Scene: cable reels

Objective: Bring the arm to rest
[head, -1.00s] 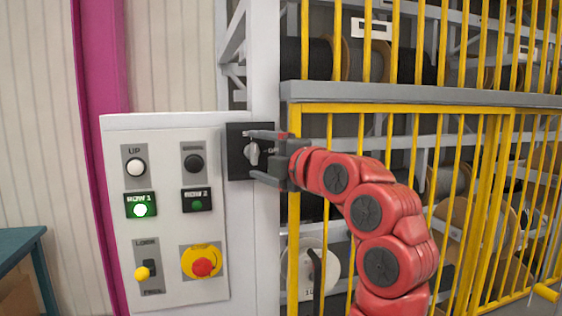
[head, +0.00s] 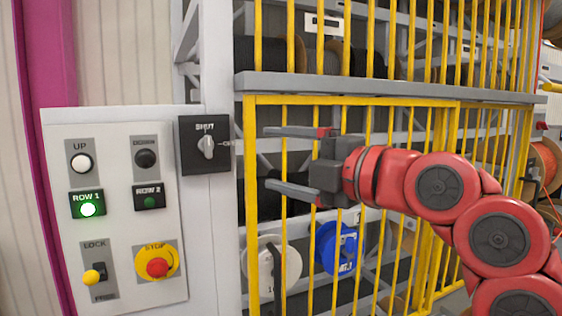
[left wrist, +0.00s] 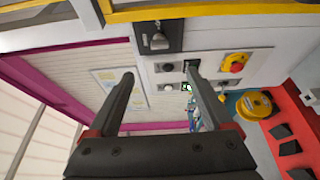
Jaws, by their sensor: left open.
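My left gripper (head: 267,158) is open and empty in the head view, its two fingers pointing left in front of the yellow fence. It is clear of the black rotary switch (head: 205,145), which stands to its left. The switch's grey knob stands about upright, below the word SHUT. In the left wrist view the open fingers (left wrist: 159,74) have nothing between them close by, and the switch (left wrist: 156,37) shows beyond them at the top. My right gripper is in neither view.
The control panel (head: 118,220) carries buttons, a lit green ROW 1 lamp (head: 88,209) and a red STOP button (head: 157,267). The yellow barred fence (head: 250,215) stands behind my gripper, with a white reel (head: 287,262) and a blue reel (head: 328,246) behind its bars.

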